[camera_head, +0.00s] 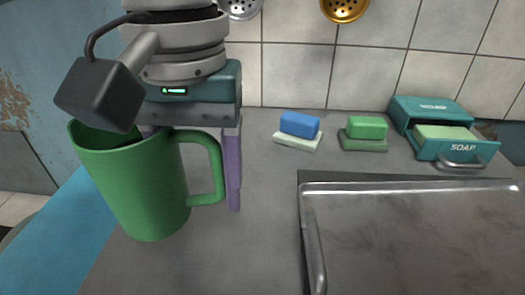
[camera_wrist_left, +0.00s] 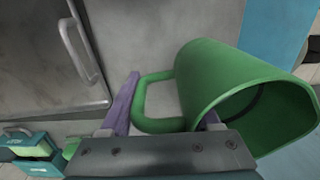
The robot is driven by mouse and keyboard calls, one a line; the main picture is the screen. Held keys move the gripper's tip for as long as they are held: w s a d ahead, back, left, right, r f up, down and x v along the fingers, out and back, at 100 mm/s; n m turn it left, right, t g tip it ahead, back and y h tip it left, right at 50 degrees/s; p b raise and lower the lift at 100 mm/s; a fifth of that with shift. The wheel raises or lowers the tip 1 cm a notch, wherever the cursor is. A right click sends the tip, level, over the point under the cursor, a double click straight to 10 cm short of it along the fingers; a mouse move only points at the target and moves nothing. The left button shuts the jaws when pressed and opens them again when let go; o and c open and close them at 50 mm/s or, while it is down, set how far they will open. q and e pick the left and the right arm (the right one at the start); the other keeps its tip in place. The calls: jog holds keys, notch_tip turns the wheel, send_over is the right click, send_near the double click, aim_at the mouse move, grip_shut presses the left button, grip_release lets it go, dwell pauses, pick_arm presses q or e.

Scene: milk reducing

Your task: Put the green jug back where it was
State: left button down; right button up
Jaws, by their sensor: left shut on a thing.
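The green jug (camera_head: 145,190) is upright at the left of the counter in the head view, its handle on the right side. It also shows in the left wrist view (camera_wrist_left: 215,80), with its open mouth to the lower right. My left gripper (camera_head: 203,175) comes down from above and is shut on the jug's handle. In the left wrist view the purple fingers (camera_wrist_left: 165,110) sit on either side of the handle. One finger is mostly hidden behind the jug in the head view. I cannot tell whether the jug's base touches the counter. My right gripper is not in view.
A metal sink or tray with a raised rim (camera_head: 420,185) fills the lower right. Grey counter (camera_head: 255,235) is bare between jug and sink.

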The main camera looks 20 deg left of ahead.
pick_arm(q)
notch_tip(320, 180, down, 5)
jog(key=shift+f+b, duration=0.15)
jog(key=shift+b, duration=0.55)
jog(key=shift+c, duration=0.6)
grip_release()
notch_tip(320, 180, up, 12)
jog(key=p, duration=0.3)
jog(key=shift+w+d+p, duration=0.1)
jog(key=shift+p, duration=0.25)
